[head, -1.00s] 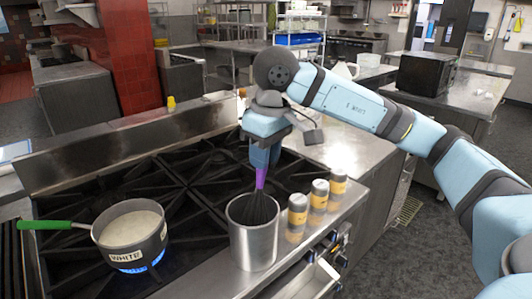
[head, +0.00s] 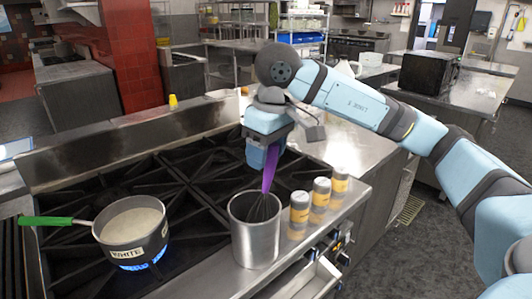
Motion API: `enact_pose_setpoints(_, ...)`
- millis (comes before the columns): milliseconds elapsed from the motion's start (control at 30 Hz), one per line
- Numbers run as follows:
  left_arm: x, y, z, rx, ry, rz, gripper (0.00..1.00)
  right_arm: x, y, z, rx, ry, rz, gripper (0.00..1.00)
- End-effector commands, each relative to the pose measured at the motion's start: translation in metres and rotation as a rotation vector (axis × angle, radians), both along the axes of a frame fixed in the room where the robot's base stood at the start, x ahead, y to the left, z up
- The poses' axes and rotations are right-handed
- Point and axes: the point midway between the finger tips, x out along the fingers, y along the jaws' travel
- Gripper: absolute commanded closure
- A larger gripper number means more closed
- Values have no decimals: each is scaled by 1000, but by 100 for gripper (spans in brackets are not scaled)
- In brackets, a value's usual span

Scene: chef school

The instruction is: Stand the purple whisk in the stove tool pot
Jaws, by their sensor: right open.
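The purple whisk (head: 270,170) stands handle up in the steel stove tool pot (head: 254,238) on the front right of the stove. Its dark wire head is inside the pot and its purple handle leans a little to the right above the rim. My right gripper (head: 263,158) is open, pointing down right at the upper part of the handle. The gripper partly hides the handle top. The whisk's lower end is hidden inside the pot. My left gripper is not in view.
Several spice shakers (head: 319,200) stand in a row just right of the pot. A saucepan (head: 131,234) labelled WHITE, with a green handle (head: 46,221), sits over a lit blue flame (head: 137,266) at left. Empty black grates (head: 190,190) lie between.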

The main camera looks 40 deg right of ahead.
Motion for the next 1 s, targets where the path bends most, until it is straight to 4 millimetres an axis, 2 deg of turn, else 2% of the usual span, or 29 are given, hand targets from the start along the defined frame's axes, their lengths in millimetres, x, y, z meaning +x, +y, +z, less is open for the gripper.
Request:
enact_pose_setpoints(167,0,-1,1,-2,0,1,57,-2,-2,30,1,-5,1,45)
enact_pose_setpoints(400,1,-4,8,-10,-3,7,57,-8,-6,90,0,-6,0,45)
enact_pose_setpoints(500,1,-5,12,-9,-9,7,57,-10,-7,106,-1,-5,0,45)
enact_pose_setpoints(700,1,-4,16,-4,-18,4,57,-13,-9,127,0,-1,0,45)
enact_pose_setpoints(1000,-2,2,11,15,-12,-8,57,-14,-9,132,0,0,0,45)
